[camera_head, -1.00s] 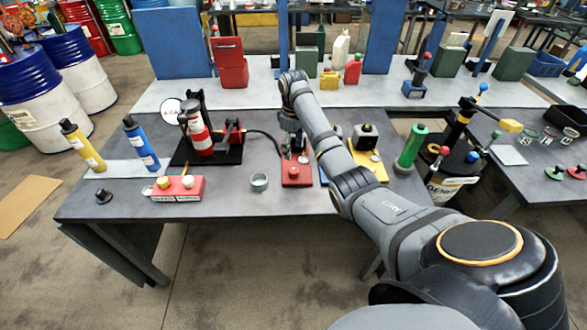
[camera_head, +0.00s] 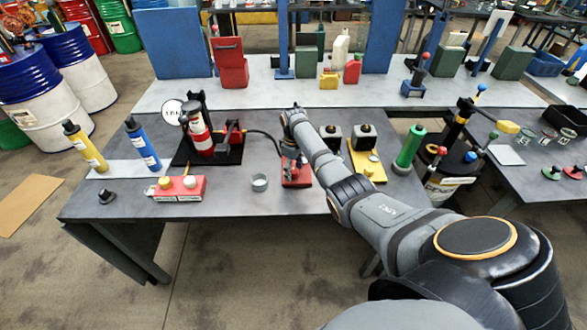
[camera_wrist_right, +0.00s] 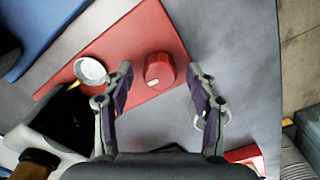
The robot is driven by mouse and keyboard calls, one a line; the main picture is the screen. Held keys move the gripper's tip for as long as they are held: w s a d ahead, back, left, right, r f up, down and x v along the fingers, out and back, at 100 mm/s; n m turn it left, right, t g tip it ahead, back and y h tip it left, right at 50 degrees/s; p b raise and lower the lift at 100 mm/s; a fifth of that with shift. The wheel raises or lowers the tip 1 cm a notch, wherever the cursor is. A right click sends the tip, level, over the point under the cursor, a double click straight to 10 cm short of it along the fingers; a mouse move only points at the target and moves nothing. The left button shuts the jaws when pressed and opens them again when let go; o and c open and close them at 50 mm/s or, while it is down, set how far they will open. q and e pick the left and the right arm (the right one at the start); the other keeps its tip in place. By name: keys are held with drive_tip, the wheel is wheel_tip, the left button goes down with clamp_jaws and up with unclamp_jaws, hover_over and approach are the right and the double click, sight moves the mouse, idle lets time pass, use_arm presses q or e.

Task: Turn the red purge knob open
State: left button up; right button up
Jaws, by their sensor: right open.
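The red purge knob (camera_wrist_right: 159,71) is a round knob with a small white mark, on a flat red plate (camera_wrist_right: 122,48) in the right wrist view. My right gripper (camera_wrist_right: 160,78) is open, with one finger on each side of the knob and gaps to it. A pale round cap (camera_wrist_right: 90,71) sits on the same plate, left of the knob. In the head view the red plate (camera_head: 297,181) lies on the grey table, with my right gripper (camera_head: 292,166) over it, largely hiding the knob. My left gripper is not in view.
A red fire-extinguisher-like cylinder (camera_head: 200,134) stands on a black base to the left. A small grey cup (camera_head: 260,183) and a red block with knobs (camera_head: 178,188) are nearby. A yellow plate (camera_head: 373,166) with dark blocks lies to the right.

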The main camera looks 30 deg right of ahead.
drive_tip(key=c, duration=1.2)
drive_tip(key=shift+o, duration=0.2)
drive_tip(key=shift+r, duration=0.1)
drive_tip(key=m+p, duration=0.2)
drive_tip(key=m, duration=0.1)
drive_tip(key=shift+r+m+p, duration=0.15)
drive_tip(key=shift+m+p, duration=0.15)
drive_tip(key=m+p, duration=0.2)
drive_tip(key=m, duration=0.2)
drive_tip(key=shift+m, duration=0.3)
drive_tip(key=m+p, duration=0.1)
drive_tip(key=m, duration=0.3)
drive_tip(key=m+p, duration=0.1)
drive_tip(key=m, duration=0.4)
drive_tip(key=shift+w, duration=0.1)
drive_tip(key=shift+m, duration=0.5)
